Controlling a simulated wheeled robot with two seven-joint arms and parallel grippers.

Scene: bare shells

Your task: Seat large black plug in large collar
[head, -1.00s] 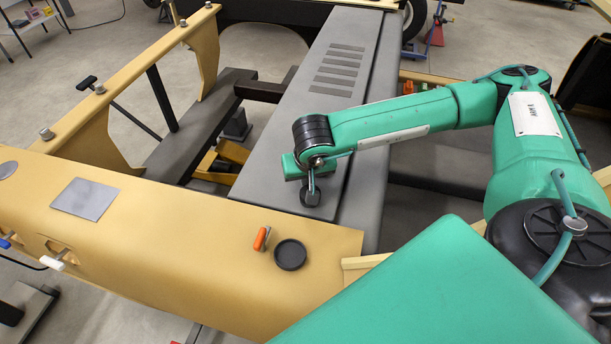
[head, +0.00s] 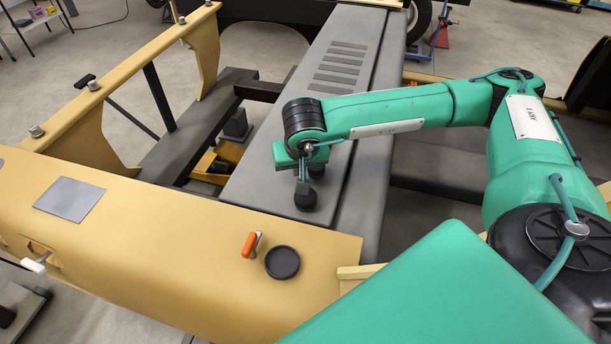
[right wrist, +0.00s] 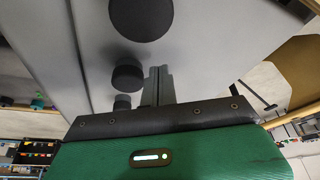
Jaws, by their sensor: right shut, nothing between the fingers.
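My right gripper (head: 303,178) points down over the grey panel; it is shut and empty. Its closed fingers (right wrist: 161,85) also show in the right wrist view. A black round plug (head: 305,199) is on the panel just below the fingertips, and another (head: 317,170) is just behind them. The right wrist view shows a large black plug (right wrist: 142,14), a medium one (right wrist: 127,77) and a small one (right wrist: 122,103) in a row beside the fingers. A black disc with a rim (head: 282,262) lies on the yellow beam; I cannot tell whether it is a collar. My left gripper is out of view.
The yellow beam (head: 150,235) runs along the front, with an orange-handled part (head: 250,244), a grey plate (head: 68,199) and a white handle (head: 35,262). A yellow rail (head: 120,70) with bolts rises at left. The grey panel (head: 270,150) is mostly clear, with slots at its far end.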

